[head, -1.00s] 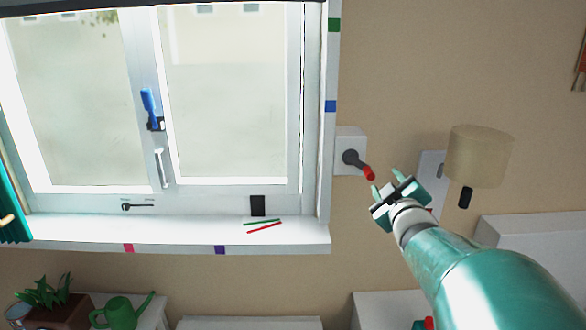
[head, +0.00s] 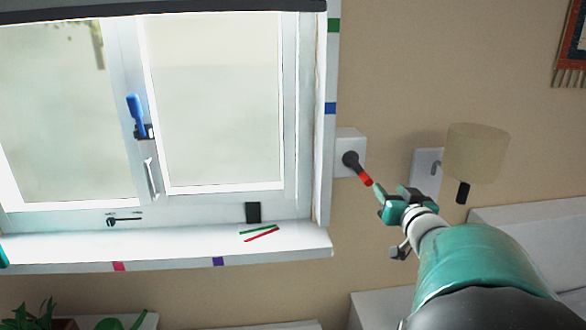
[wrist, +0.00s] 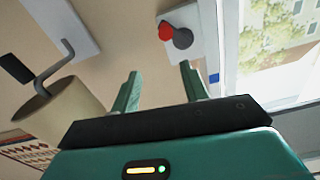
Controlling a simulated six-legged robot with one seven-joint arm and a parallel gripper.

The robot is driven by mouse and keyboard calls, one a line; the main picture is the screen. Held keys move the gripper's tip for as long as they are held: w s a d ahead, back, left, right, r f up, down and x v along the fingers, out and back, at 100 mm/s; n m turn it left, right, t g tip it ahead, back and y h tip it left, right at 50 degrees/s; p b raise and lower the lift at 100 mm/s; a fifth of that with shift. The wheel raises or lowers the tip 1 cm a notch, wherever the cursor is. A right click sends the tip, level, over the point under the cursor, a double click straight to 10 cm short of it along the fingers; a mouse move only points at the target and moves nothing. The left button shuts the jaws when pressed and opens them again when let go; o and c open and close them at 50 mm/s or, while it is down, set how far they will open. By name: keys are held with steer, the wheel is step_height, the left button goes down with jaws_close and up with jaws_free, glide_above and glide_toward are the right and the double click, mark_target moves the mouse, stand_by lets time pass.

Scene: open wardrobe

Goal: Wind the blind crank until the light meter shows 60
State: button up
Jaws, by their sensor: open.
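The blind crank (head: 351,160) is a dark arm with a red grip (head: 366,180), on a white box on the wall right of the window. Its grip points down and right. My gripper (head: 388,190) is open and empty, just right of and below the grip. In the wrist view the red grip (wrist: 166,31) shows beyond the gap between my open fingers (wrist: 159,72), apart from them. The dark blind (head: 200,10) shows only as a strip along the window top. A small black block (head: 253,212) stands on the sill; I cannot tell whether it is the light meter, and no reading is legible.
A beige lamp shade (head: 475,153) sticks out from a wall plate right of my gripper. The window frame edge (head: 326,130) is left of the crank box. A green and a red stick (head: 261,235) lie on the sill. White furniture (head: 530,235) stands lower right.

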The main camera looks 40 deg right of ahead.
steer(key=x, duration=1)
steer(key=shift+w+d, duration=0.2)
steer(key=shift+w, duration=0.15)
steer(key=shift+r, duration=0.1)
jaws_close()
jaws_free()
steer(key=shift+s+a, duration=0.1)
steer(key=v, duration=1.3)
steer(key=shift+s, duration=0.25)
steer(key=shift+a, duration=0.15)
